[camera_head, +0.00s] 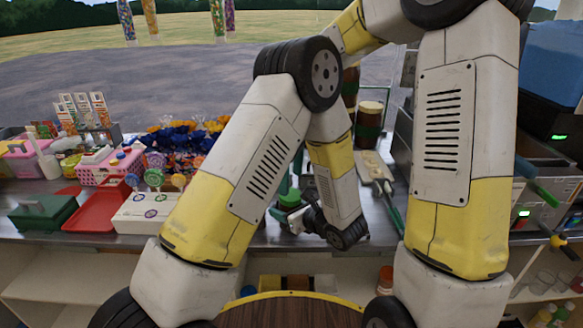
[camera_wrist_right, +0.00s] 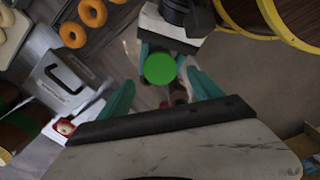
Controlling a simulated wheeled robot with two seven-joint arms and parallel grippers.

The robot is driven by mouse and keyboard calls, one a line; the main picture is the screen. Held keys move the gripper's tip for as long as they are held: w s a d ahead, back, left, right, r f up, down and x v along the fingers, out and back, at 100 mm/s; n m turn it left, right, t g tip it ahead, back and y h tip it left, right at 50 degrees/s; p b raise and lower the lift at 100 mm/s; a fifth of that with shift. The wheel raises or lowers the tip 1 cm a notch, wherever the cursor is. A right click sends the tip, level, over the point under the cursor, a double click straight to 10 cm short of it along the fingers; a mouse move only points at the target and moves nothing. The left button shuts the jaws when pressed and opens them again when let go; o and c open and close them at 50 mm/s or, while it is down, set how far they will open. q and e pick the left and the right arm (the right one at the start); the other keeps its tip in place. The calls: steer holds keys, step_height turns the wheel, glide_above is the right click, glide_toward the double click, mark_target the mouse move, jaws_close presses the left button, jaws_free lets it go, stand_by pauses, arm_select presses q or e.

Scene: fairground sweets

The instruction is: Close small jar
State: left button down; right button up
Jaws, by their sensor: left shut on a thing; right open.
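The small jar's round green lid (camera_wrist_right: 160,68) faces the camera in the right wrist view. It also shows small beside my left gripper in the head view (camera_head: 290,198). The jar's body is mostly hidden under the lid, and I cannot tell how tightly the lid sits. My left gripper (camera_head: 296,214) is low over the counter, shut on the jar; its teal fingers show just behind the lid in the wrist view. My right gripper (camera_wrist_right: 160,82) is open, its two teal fingers on either side of the lid with gaps. In the head view my left arm mostly hides it.
On the counter at left are a green box (camera_head: 43,213), a red tray (camera_head: 97,208), a white lollipop stand (camera_head: 145,212) and a pink basket (camera_head: 110,166). A brown jar (camera_head: 369,122) stands behind my arms. Doughnuts (camera_wrist_right: 92,13) lie at the wrist view's upper left.

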mark_target(291, 194)
steer(key=shift+w+f, duration=0.1)
steer(key=shift+f, duration=2.5)
steer(key=c, duration=1.5)
steer(key=m, duration=0.3)
steer(key=o, duration=1.5)
steer(key=shift+o, duration=0.2)
